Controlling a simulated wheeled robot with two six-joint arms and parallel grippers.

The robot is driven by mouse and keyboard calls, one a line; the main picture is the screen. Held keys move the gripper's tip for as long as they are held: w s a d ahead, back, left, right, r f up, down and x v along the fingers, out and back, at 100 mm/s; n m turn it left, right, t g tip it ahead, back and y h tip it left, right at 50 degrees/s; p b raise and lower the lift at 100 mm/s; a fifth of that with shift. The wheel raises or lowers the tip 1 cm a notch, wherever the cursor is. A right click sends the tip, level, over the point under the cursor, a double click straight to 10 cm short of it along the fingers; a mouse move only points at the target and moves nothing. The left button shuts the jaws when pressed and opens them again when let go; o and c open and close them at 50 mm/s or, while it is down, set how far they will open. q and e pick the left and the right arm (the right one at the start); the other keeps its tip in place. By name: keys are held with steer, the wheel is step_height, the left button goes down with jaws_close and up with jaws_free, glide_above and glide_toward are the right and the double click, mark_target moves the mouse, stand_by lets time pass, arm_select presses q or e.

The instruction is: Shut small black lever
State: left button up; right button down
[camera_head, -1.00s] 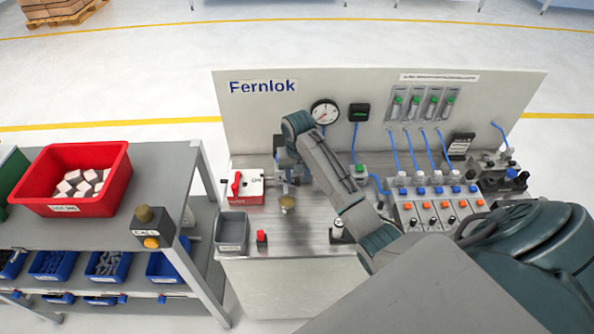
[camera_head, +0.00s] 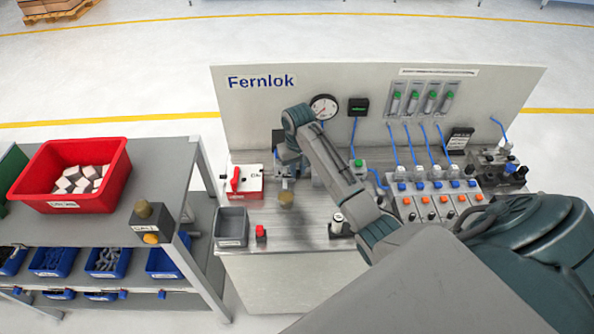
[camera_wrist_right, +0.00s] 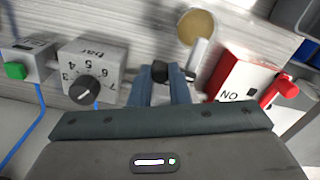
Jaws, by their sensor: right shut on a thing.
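My right gripper (camera_wrist_right: 161,82) points down at the bench and shows from above in the wrist view. Its two blue-grey fingers are shut on the small black lever (camera_wrist_right: 160,70), whose dark end shows between the fingertips. In the head view my right gripper (camera_head: 289,170) is at the back of the bench, just right of the red and white switch box, and its own wrist hides the lever there. My left gripper is not in view.
The white box with a red switch (camera_head: 236,182) stands close beside the gripper. A bar dial box (camera_wrist_right: 92,70) is on its other side. A brass-coloured round knob (camera_head: 286,199) stands in front. A grey bin (camera_head: 232,229) and a red button (camera_head: 261,232) sit nearer the bench's front edge.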

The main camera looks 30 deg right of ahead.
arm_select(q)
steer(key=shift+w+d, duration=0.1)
arm_select(e)
steer(key=shift+w+d+n, duration=0.15)
steer(key=shift+w+n, duration=0.1)
steer(key=shift+n, duration=0.65)
steer(key=c, duration=1.4)
jaws_free()
steer(key=shift+o, duration=0.2)
